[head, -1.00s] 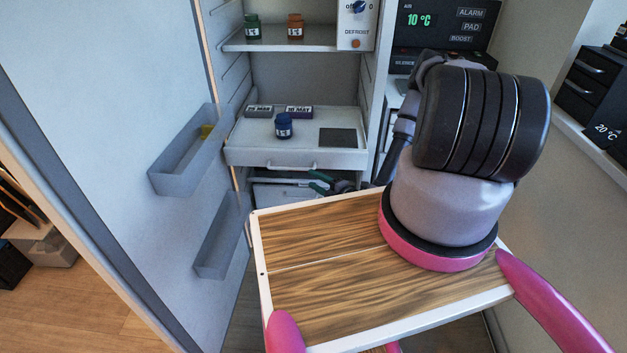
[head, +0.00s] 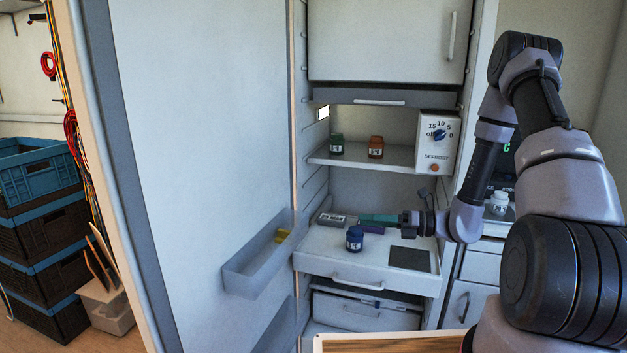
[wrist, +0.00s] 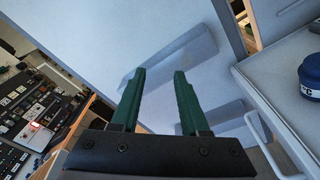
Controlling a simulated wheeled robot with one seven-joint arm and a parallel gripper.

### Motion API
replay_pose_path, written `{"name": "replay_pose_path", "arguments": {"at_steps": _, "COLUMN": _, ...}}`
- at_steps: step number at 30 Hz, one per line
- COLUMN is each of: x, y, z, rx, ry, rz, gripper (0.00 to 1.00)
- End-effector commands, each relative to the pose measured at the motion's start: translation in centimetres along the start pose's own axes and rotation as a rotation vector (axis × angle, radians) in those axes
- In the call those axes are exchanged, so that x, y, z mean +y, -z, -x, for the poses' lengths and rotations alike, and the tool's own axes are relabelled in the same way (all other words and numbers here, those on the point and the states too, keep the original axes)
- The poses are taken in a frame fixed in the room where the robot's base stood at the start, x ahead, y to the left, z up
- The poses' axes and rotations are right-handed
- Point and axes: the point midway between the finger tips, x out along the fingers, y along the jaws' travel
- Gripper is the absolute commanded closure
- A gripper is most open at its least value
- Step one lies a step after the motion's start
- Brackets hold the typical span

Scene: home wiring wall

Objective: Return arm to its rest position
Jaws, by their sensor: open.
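My arm reaches from the right side of the head view towards the open fridge. My gripper (head: 364,219) has green fingers and points left, just above the pull-out shelf (head: 320,258) and close behind the blue jar (head: 355,239). The wrist view shows the two fingers (wrist: 159,74) apart with nothing between them, facing the inside of the fridge door (wrist: 110,40). The blue jar also shows at the right edge of the wrist view (wrist: 311,77), clear of the fingers.
The fridge door (head: 200,150) stands open on the left with a grey door bin (head: 255,268). A green jar (head: 337,144) and an orange jar (head: 376,147) stand on the upper shelf. A white jar (head: 499,203) stands right of the fridge. A lower drawer (head: 350,312) is below.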

Motion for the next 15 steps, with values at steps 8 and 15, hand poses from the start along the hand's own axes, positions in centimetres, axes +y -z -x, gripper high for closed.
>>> {"name": "replay_pose_path", "arguments": {"at_steps": 8, "x": 9.1, "y": -2.9, "z": 0.7, "rx": 0.355, "ry": -0.099, "rz": 0.482, "gripper": 0.55}}
{"name": "replay_pose_path", "arguments": {"at_steps": 15, "x": 15.3, "y": -4.0, "z": 2.9, "rx": 0.651, "ry": -0.151, "rz": 0.895, "gripper": 0.55}}
